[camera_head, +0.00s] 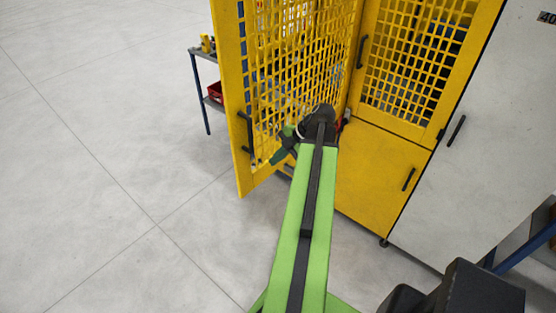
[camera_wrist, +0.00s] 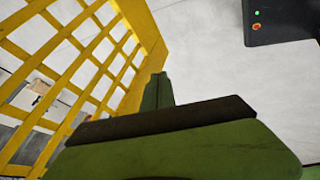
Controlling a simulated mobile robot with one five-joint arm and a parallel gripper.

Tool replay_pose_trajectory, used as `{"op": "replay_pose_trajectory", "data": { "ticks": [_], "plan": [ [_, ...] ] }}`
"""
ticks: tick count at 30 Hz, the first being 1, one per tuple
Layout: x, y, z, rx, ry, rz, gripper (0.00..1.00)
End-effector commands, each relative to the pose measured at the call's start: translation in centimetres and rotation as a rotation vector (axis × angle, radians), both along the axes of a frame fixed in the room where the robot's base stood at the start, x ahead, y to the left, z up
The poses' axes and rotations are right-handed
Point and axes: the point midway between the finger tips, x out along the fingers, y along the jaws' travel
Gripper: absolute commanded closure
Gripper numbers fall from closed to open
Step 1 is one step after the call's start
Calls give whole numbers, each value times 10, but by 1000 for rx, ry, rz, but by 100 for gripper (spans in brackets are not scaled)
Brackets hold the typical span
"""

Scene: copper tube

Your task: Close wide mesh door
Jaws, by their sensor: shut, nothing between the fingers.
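The wide mesh door (camera_head: 232,95) is yellow and stands swung open, its free edge at the left and its hinge side by the yellow cabinet. A black handle (camera_head: 246,130) sits near its free edge. I cannot tell whether the fingers touch the door.
A closed yellow mesh door (camera_head: 415,60) and a lower yellow panel (camera_head: 375,180) are at the right, beside a grey cabinet (camera_head: 480,130). A small shelf (camera_head: 205,90) stands behind the open door. The floor at left is clear. A dark box (camera_wrist: 280,22) shows in the wrist view.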

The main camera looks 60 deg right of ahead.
Motion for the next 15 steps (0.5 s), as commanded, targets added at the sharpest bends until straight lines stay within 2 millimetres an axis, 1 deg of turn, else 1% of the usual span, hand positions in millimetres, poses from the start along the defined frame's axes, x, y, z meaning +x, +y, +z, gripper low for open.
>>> {"op": "replay_pose_trajectory", "data": {
  "ticks": [1,6,9,12,15],
  "plan": [
    [7,5,-19,0,0,2,100],
    [26,18,-47,0,1,5,100],
    [45,15,-38,-1,0,7,100],
    [57,14,-38,0,1,5,100],
    [64,14,-38,0,1,5,100]
  ]
}}
